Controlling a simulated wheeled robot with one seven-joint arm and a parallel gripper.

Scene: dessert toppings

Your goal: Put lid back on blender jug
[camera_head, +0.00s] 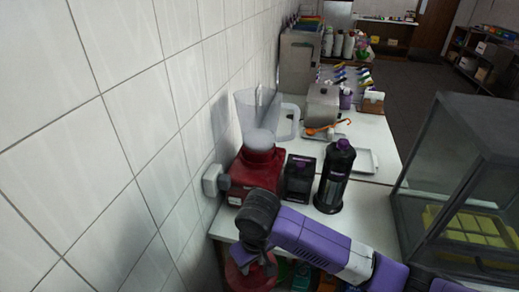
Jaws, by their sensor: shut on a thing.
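The blender has a red base (258,170) and stands on the white counter against the tiled wall. Its clear jug (247,108) is upright on the base, with a handle on the right, and its top looks open. My gripper (254,264) is at the bottom of the picture, nearer than the blender and low by the counter's near edge. It is shut on a red rounded thing, which appears to be the lid (250,278). The fingers are dark and partly hidden, so the exact grip is unclear.
A dark box (300,179) and a black bottle with a purple cap (336,176) stand right of the blender base. A tray (361,160) and a metal container (322,104) are behind. A glass case (455,170) stands at the right. A wall socket (211,179) is at the left.

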